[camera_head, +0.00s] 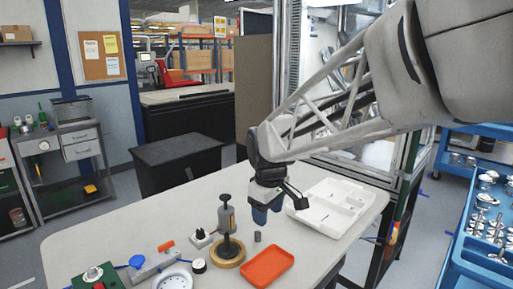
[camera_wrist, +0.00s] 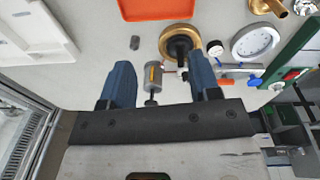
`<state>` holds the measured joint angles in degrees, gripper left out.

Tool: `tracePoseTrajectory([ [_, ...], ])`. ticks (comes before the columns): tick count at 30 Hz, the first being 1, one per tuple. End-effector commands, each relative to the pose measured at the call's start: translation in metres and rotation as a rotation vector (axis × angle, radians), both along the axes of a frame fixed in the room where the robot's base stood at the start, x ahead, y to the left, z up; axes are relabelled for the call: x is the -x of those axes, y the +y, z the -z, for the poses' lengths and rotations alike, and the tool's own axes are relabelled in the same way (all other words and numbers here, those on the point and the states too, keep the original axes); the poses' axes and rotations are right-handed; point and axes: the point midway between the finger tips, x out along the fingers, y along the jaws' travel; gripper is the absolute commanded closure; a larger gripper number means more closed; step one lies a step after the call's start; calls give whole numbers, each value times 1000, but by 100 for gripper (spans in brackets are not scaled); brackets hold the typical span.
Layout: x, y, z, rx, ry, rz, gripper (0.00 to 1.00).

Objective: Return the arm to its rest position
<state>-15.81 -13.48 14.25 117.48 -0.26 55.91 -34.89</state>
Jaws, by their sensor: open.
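My gripper (camera_head: 265,209) hangs over the right part of the grey table in the head view, pointing down. In the wrist view its two blue fingers (camera_wrist: 162,88) are wide apart with nothing held between them. A small dark grey cylinder (camera_head: 257,237) stands on the table below the gripper; it also shows in the wrist view (camera_wrist: 135,43). A grey bottle-like part with a black top (camera_head: 226,216) stands to the left of the gripper, and in the wrist view it appears between the fingers but lower, on the table.
An orange tray (camera_head: 267,281) lies in front of the gripper. A white compartment tray (camera_head: 322,219) lies behind right. A black-knobbed part on a brass ring (camera_head: 229,262), a white dial (camera_head: 173,281) and smaller parts crowd the front left. The table's back left (camera_head: 130,222) is clear.

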Motion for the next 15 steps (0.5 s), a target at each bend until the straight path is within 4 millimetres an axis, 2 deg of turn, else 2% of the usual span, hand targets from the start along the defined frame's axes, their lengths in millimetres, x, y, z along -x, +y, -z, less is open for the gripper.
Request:
tracePoseTrajectory([
  [1, 12, -13, -3, -4, -7, 43, 43],
  [6, 52, -49, -9, -21, -26, 196, 43],
  [15, 127, -101, -9, -54, -61, 465, 43],
])
